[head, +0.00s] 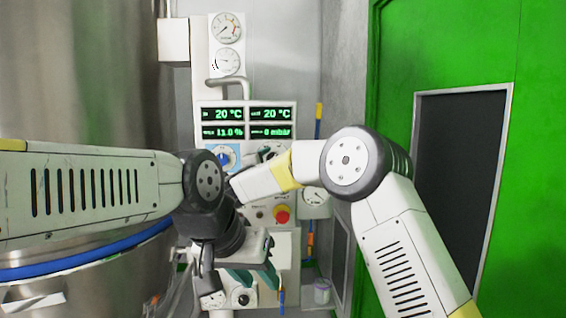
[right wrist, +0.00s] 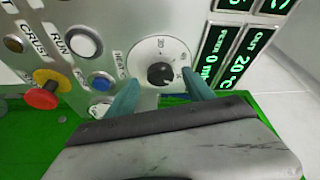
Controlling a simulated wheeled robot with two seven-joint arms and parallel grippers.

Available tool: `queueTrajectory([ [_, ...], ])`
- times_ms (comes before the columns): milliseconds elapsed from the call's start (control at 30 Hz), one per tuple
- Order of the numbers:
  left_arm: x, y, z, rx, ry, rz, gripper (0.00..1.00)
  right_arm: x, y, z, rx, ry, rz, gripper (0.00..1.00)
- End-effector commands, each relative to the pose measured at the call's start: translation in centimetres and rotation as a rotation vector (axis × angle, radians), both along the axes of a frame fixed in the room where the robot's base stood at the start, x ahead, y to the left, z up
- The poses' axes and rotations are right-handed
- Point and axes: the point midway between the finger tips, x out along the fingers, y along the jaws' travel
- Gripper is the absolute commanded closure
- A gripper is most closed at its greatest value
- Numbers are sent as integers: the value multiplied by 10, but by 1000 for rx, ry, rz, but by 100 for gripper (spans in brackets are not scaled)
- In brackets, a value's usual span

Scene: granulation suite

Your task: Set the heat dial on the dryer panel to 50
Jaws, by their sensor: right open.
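The heat dial (right wrist: 161,73) is a black knob on a round white scale, beside the word HEAT in the right wrist view. Its pointer and most numbers are too small to read. My right gripper (right wrist: 161,82) is open, with one teal finger on each side of the knob; I cannot tell whether they touch it. In the head view the dial (head: 272,152) on the dryer panel (head: 245,106) is partly covered by my right arm, and the right fingers are hidden. My left gripper (head: 253,279) hangs low before the panel, its teal fingers apart and empty.
Green displays (head: 271,114) are above the dials. A steel vessel (head: 90,75) stands left and a green door (head: 440,50) right.

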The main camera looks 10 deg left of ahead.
Motion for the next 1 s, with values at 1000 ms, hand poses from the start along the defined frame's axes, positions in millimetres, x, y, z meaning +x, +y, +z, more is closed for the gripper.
queueTrajectory([
  [1000, 0, 0, 0, 0, 0, 0, 64, -53, -37, 67, -182, -20, 231, 39],
])
